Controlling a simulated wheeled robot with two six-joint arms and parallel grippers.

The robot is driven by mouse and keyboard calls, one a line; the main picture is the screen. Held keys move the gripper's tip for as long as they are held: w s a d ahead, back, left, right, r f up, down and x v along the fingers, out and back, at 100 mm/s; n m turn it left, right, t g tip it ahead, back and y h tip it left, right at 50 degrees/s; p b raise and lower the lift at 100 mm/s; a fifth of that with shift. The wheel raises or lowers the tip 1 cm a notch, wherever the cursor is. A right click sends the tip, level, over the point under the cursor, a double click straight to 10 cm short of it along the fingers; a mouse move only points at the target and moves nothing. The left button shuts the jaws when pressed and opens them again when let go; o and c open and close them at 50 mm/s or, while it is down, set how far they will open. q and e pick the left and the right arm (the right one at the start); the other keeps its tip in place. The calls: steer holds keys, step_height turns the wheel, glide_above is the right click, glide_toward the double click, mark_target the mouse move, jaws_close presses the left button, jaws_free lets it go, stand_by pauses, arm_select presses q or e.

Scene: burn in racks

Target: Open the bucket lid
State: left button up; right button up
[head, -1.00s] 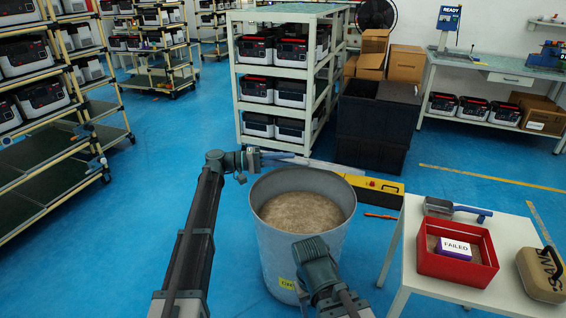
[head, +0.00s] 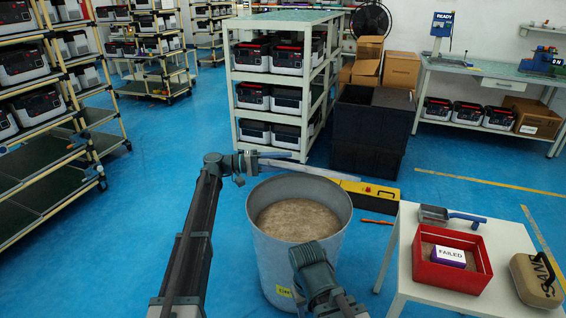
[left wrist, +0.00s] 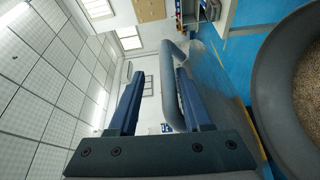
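The bucket (head: 285,245) is a tall grey metal drum with its top uncovered, showing sandy brown grain inside. Its grey lid (head: 325,172) stands nearly edge-on behind the bucket's back rim. My left gripper (head: 285,158) is at the lid, just above the rear rim. In the left wrist view, the lid's looped grey handle (left wrist: 172,85) lies between the two spread fingers, nearer the right one, with a gap to the left one. The bucket rim (left wrist: 268,95) shows at the right there. My right arm reaches in front of the bucket; its fingertips are hidden.
A white table (head: 405,255) at the right holds a red bin (head: 440,277) with a FAILED box, a scoop (head: 450,215) and a tan case (head: 538,280). A yellow-black case (head: 370,190) lies behind the bucket. Shelving racks (head: 280,85) stand further back. Blue floor is clear at the left.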

arm_select(q)
steer(key=s+a, duration=0.1)
steer(key=a, duration=1.2)
steer(key=shift+s+a+f, duration=0.15)
steer(key=shift+a+f, duration=0.05)
steer(key=shift+a, duration=0.2)
